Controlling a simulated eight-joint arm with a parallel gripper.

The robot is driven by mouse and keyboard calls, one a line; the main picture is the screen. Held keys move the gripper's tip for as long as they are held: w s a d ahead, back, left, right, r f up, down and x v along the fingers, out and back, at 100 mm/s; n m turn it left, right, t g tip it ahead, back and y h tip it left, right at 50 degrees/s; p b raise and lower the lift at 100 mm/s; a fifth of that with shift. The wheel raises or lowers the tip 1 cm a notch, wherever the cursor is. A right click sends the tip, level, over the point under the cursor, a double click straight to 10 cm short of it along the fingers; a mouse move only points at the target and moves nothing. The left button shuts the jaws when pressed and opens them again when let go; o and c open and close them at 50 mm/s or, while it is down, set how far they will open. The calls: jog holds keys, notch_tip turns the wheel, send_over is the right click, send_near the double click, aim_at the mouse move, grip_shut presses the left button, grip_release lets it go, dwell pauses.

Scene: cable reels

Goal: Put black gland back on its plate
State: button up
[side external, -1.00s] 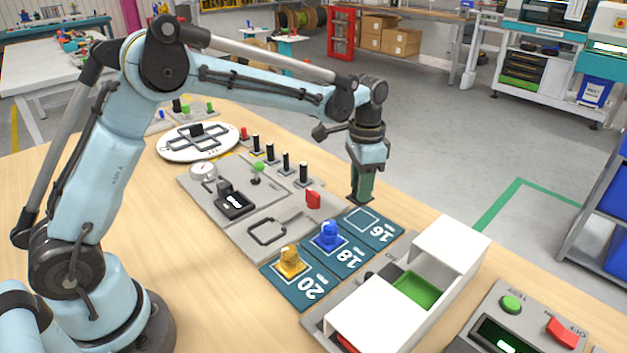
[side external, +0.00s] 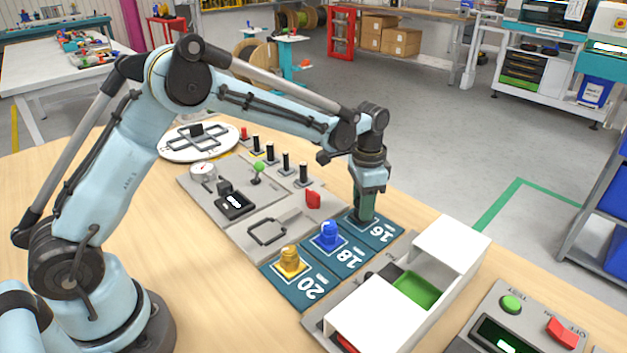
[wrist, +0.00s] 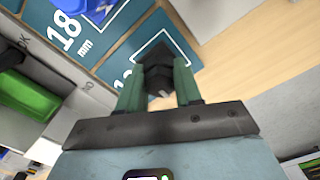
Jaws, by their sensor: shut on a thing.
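My gripper (side external: 364,214) is low over the teal plate marked 16 (side external: 383,233). In the wrist view my gripper (wrist: 160,88) is shut on the black gland (wrist: 158,66), which sits between its two green fingers over the dark square of that plate. In the side view the fingers hide the gland. I cannot tell whether the gland touches the plate. The blue gland (side external: 328,236) stands on the plate marked 18 (side external: 352,257), and the yellow gland (side external: 291,262) stands on the plate marked 20 (side external: 313,287).
A white box with a green-lined compartment (side external: 416,289) stands close to the right of the plates. A grey panel with a red switch (side external: 313,200), a green-knobbed lever (side external: 258,167) and several black posts lies to the left. Bare wooden tabletop (side external: 408,207) shows beyond the 16 plate.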

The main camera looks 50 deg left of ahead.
jog(key=shift+f, duration=0.15)
jog(key=shift+f, duration=0.1)
jog(key=o, duration=1.1)
notch_tip(320, 180, up, 8)
jog(key=shift+f, duration=0.1)
